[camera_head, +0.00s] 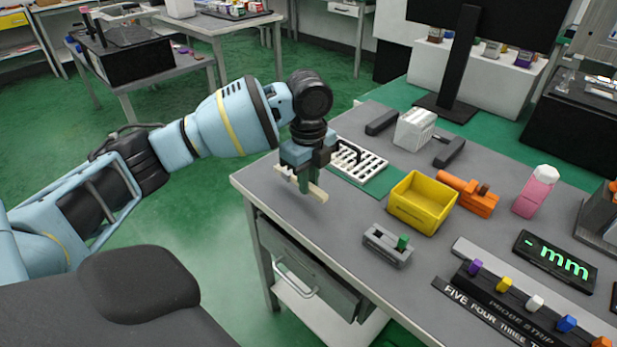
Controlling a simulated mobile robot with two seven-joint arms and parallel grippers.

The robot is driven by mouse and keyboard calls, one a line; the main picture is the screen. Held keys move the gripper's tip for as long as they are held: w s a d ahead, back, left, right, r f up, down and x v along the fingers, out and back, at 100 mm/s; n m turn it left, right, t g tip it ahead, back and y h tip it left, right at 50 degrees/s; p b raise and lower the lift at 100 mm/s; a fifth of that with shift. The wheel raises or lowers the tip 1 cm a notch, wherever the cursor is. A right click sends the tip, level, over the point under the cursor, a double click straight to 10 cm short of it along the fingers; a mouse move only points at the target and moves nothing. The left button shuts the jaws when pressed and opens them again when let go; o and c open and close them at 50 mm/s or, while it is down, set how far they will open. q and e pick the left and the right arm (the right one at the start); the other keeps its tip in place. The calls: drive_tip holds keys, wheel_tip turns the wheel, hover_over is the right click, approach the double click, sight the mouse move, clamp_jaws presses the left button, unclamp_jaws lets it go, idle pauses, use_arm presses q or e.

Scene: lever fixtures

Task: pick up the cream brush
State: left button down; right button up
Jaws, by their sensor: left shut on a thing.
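My left gripper (303,180) is shut on the cream brush (317,193), a slim pale bar. It points down over the back left part of the grey table (320,234), near the left edge. The brush appears held just above the tabletop, but the exact gap is hard to tell. The fingers hide part of the brush's middle. My right gripper is not in view.
A white slotted rack (358,163) stands just right of the gripper. A yellow bin (422,203), an orange tool (467,194) and a grey lever fixture (387,246) stand further right. A black probe strip (519,311) lies at the front right.

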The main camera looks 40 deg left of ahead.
use_arm(q)
drive_tip(key=s+d+r+p, duration=0.1)
drive_tip(key=s+d+p, duration=0.1)
drive_tip(key=s+d, duration=0.5)
drive_tip(key=s, duration=0.4)
drive_tip(key=shift+s+d+r, duration=0.15)
drive_tip(key=shift+s+d, duration=0.2)
drive_tip(key=shift+s, duration=0.05)
drive_tip(key=w+d+r+n, duration=0.2)
drive_tip(key=d+n, duration=0.4)
drive_tip(key=n, duration=1.3)
drive_tip(key=shift+r, duration=0.4)
drive_tip(key=shift+w, duration=0.15)
